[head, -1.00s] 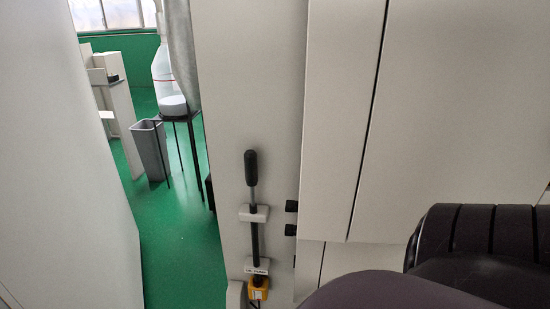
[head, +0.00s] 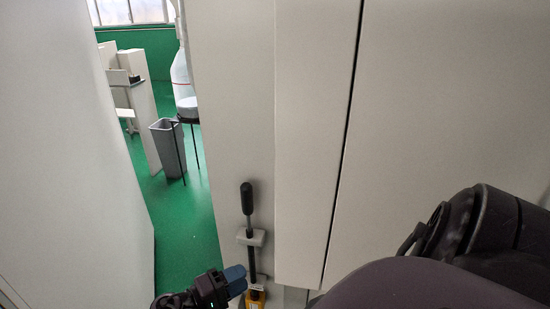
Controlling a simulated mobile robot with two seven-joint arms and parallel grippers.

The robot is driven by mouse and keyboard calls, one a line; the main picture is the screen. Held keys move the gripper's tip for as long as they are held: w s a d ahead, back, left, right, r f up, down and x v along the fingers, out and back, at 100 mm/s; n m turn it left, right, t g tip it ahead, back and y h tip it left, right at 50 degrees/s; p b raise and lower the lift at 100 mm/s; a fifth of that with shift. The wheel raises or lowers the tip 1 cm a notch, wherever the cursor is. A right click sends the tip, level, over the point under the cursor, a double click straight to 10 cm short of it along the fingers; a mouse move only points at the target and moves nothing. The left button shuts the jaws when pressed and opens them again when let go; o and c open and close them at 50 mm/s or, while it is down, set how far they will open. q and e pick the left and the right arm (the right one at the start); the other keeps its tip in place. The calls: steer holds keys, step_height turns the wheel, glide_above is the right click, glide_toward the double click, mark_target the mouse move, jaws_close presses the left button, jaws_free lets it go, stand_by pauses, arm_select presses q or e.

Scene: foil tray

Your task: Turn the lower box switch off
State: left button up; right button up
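A small yellow box (head: 256,298), which looks like the switch box, is on the narrow cabinet side at the bottom edge of the head view. A pale label sits at its top. Its lower part is out of frame, and its switch cannot be made out. The fingertips lie close together in the picture. Whether they touch the box, or have a gap between them, I cannot tell.
A black-handled lever (head: 248,214) with a grey bracket stands above the box. Large pale cabinet panels (head: 310,140) fill the middle and right. A pale wall (head: 70,170) is at left. Green floor (head: 180,222), a grey bin (head: 167,150) and a large bottle (head: 183,80) lie beyond the gap.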

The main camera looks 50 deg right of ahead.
steer(key=p+x, duration=0.2)
steer(key=x, duration=0.8)
steer(key=shift+d, duration=0.3)
jaws_close()
